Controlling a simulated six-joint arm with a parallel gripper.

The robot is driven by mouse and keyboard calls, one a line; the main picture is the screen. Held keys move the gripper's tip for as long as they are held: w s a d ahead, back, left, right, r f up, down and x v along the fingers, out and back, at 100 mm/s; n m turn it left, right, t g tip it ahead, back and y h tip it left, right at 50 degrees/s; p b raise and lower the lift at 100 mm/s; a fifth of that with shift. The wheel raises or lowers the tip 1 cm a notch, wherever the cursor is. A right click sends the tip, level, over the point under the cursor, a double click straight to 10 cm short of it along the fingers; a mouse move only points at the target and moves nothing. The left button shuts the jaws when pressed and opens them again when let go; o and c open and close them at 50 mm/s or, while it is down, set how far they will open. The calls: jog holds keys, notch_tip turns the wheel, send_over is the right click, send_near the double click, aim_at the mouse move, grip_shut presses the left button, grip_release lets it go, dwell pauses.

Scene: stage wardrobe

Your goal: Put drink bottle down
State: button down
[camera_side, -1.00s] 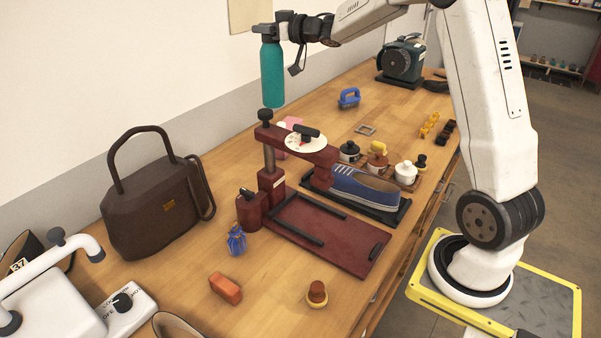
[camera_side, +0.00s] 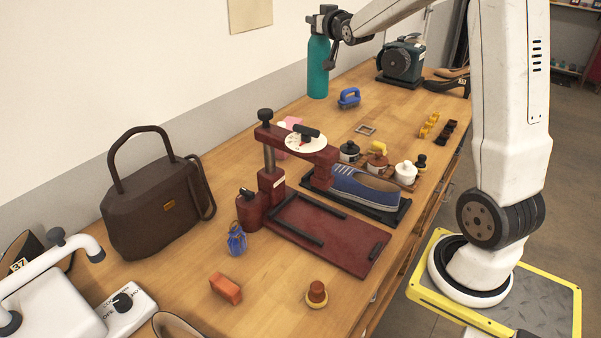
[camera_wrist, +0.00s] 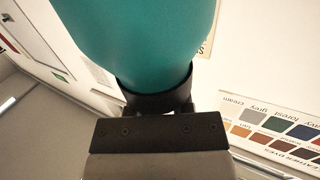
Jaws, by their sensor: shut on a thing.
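The fingertips are partly hidden by the bottle.
A blue-handled brush (camera_side: 349,97) lies just right of the bottle, and a dark green motor (camera_side: 400,62) stands farther back. A maroon press (camera_side: 290,150) with a blue shoe (camera_side: 362,187) stands nearer. A brown handbag (camera_side: 150,212) is at left. Bare wood lies around the brush.

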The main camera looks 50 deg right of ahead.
jog(key=s+d+f+m+g+h, duration=0.2)
jog(key=s+m+g, duration=0.3)
jog(key=s, duration=0.5)
jog(key=s+d+f+m+g+h, duration=0.3)
jog(key=s+g, duration=0.5)
jog(key=s, duration=0.3)
jog(key=s+d+f+m+g+h, duration=0.2)
jog(key=s+f+m+g, duration=0.3)
jog(key=s, duration=0.6)
jog(key=shift+d+m+g+h, duration=0.15)
jog(key=shift+m+g+h, duration=0.55)
jog(key=shift+m+h, duration=0.3)
jog(key=shift+w+f, duration=0.1)
jog(key=w+d+f, duration=0.8)
jog(key=d+f, duration=0.1)
jog(key=d, duration=0.1)
jog(key=shift+w+d, duration=0.2)
jog(key=shift+d, duration=0.05)
jog(key=shift+f, duration=0.2)
